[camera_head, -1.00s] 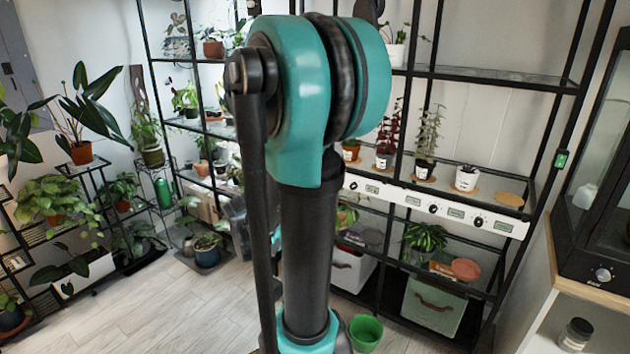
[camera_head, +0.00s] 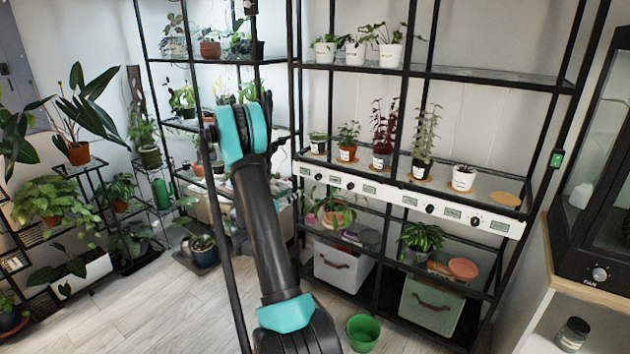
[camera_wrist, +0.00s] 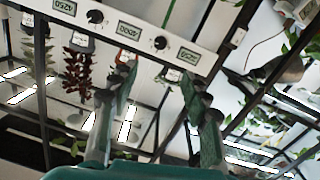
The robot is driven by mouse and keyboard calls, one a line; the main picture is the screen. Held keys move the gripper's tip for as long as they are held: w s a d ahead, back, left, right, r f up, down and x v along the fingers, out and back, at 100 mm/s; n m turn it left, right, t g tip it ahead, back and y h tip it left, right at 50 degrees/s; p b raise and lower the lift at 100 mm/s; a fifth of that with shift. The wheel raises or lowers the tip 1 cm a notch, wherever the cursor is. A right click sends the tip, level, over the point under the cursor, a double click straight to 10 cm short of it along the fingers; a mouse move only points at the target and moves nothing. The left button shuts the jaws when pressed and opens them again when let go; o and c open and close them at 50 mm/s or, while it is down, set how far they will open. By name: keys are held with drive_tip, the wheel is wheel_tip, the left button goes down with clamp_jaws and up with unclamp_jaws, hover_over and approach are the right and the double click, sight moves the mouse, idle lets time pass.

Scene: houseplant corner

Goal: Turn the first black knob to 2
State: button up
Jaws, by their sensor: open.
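A white control strip (camera_head: 391,196) runs along the front of the middle plant shelf, with several black knobs and small displays. A knob (camera_head: 350,186) shows near its left part, others further right, including one (camera_head: 430,208). In the tilted wrist view, one black knob (camera_wrist: 160,42) is just beyond the gap between my fingertips, beside a display (camera_wrist: 188,55) near the strip's end. Another knob (camera_wrist: 95,16) is further left. My gripper (camera_wrist: 158,73) is open and empty, with its fingers apart, touching no knob that I can see. The knob settings are too small to read.
Potted plants, including a red-leaved one (camera_head: 384,130), stand above the strip. Black shelf posts rise around it. White (camera_head: 340,266) and green bins (camera_head: 431,306) sit below. A green pot (camera_head: 362,332) is on the floor. A wooden-topped cabinet (camera_head: 590,288) stands right.

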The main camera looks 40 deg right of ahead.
approach(317, 178)
drive_tip(key=x, duration=0.9)
drive_tip(key=shift+a, duration=0.1)
clamp_jaws()
idle(0.3)
